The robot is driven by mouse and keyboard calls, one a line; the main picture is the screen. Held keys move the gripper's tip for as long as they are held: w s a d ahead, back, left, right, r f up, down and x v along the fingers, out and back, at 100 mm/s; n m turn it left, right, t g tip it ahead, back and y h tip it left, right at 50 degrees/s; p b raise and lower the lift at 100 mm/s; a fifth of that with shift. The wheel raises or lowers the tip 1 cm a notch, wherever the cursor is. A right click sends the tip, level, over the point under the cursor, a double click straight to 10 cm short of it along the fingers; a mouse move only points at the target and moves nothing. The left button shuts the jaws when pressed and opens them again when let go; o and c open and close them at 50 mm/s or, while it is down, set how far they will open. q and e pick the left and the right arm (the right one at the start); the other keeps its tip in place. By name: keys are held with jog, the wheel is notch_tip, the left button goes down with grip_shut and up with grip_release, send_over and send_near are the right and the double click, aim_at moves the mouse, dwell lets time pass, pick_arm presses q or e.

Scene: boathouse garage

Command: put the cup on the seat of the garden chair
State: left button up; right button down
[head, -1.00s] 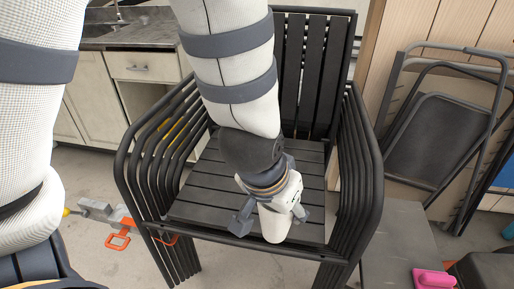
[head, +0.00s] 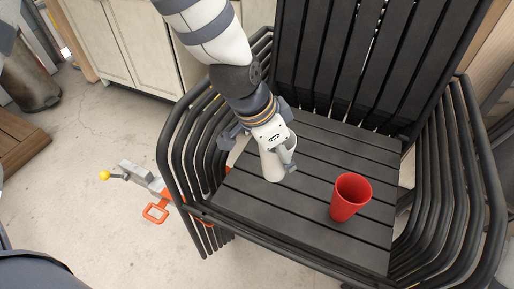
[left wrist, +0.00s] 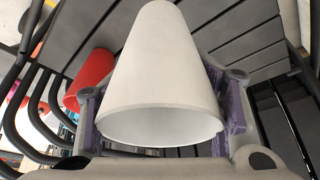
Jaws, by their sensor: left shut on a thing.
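My left gripper (head: 262,150) comes in from the top and is shut on a white cup (head: 271,168). The white cup is over the left part of the dark slatted seat (head: 318,158) of the garden chair; I cannot tell whether its base touches the slats. In the left wrist view the white cup (left wrist: 158,70) fills the middle between the fingers, its wide rim towards the camera. A red cup (head: 350,198) stands upright on the seat, to the right and nearer the front. It also shows at the left in the wrist view (left wrist: 92,72). My right gripper is not in view.
Stacked black armrests (head: 205,150) rise at the seat's left, and more (head: 450,190) at its right. The tall slatted backrest (head: 370,60) closes the rear. An orange-handled metal tool (head: 155,200) lies on the floor at left. Free seat shows between and behind the cups.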

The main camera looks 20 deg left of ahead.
aim_at(283, 172)
pick_arm(q)
jog(key=shift+w+d+f+m, duration=0.3)
jog(key=shift+d+m, duration=0.1)
jog(key=shift+m, duration=0.4)
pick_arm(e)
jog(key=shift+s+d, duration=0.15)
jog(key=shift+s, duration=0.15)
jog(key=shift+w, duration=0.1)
